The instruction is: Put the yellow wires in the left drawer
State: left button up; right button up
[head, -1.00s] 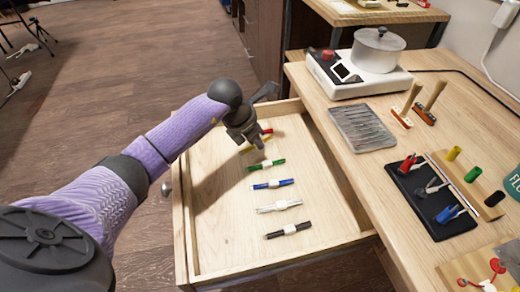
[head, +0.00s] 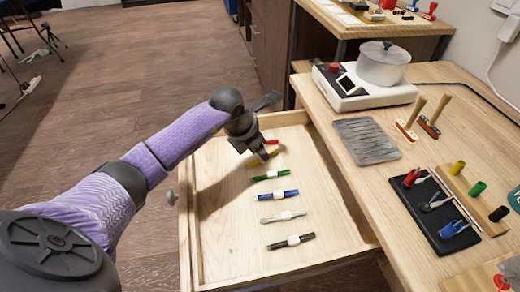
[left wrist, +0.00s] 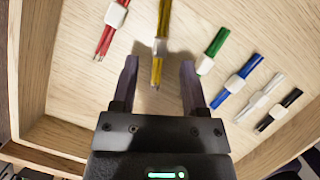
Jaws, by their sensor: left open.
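The yellow wires (head: 262,158) lie in the open wooden drawer (head: 340,229), bundled with a white band and partly hidden by my left gripper in the head view. In the left wrist view the yellow wires (left wrist: 161,38) point down between the two fingers of my left gripper (left wrist: 158,88). The gripper (head: 257,150) is open, with a finger on either side of the bundle and apart from it. My right gripper is not in view.
In the drawer, red wires (left wrist: 111,30) lie on one side of the yellow ones. Green (head: 271,175), blue (head: 277,195), white (head: 283,217) and black (head: 291,241) wires lie on the other. The workbench (head: 385,175) on the right holds a hot plate with a pot (head: 382,66) and tools.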

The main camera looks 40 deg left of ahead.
pick_arm(q)
jog(key=p+v, duration=0.3)
jog(key=v, duration=0.6)
jog(key=shift+r, duration=0.25)
jog(key=shift+s, duration=0.15)
